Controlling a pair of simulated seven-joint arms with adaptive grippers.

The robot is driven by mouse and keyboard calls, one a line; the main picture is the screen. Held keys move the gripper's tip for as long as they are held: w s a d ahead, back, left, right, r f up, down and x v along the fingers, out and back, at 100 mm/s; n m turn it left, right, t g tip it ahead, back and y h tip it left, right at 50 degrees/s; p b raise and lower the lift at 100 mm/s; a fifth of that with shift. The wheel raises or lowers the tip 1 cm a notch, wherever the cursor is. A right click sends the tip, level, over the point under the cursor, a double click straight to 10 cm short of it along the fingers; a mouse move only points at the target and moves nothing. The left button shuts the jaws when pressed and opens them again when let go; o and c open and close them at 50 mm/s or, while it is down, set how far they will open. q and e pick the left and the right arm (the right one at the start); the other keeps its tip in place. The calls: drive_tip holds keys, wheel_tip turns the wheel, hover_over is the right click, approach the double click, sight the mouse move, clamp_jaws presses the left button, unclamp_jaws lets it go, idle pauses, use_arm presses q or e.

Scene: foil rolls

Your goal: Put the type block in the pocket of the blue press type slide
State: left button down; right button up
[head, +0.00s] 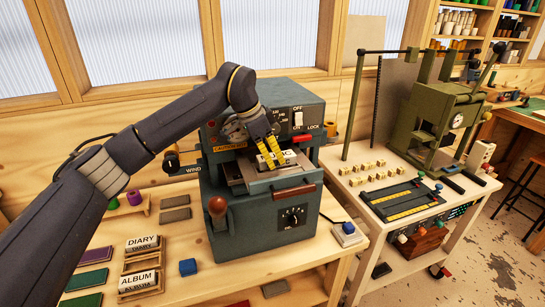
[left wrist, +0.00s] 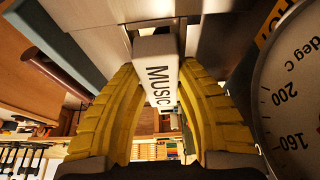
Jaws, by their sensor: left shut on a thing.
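The type block is white and marked MUSIC in the left wrist view (left wrist: 157,82). It shows in the head view (head: 288,157) at the front opening of the blue press (head: 240,227). My left gripper (head: 272,156) has yellow fingers and is shut on the block, one finger on each side. The block is over or at the metal type slide (head: 262,184). The pocket is hidden by the block and fingers, so I cannot tell whether the block sits in it. My right gripper is not in view.
Type blocks marked DIARY (head: 142,244) and ALBUM (head: 139,282) rest in wooden holders at the left. A blue cube (head: 188,267) lies near the press. A green press (head: 437,117) stands on the right table. A round dial (left wrist: 295,95) is close beside my left gripper.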

use_arm(q)
drive_tip(key=shift+f, duration=0.6)
drive_tip(key=c, duration=1.1)
unclamp_jaws()
drive_tip(key=shift+s+f, duration=0.1)
drive_tip(key=shift+f, duration=0.05)
drive_tip(key=shift+o, duration=0.2)
drive_tip(key=shift+r, duration=0.45)
drive_tip(key=v, duration=1.2)
drive_tip(key=shift+r, duration=0.35)
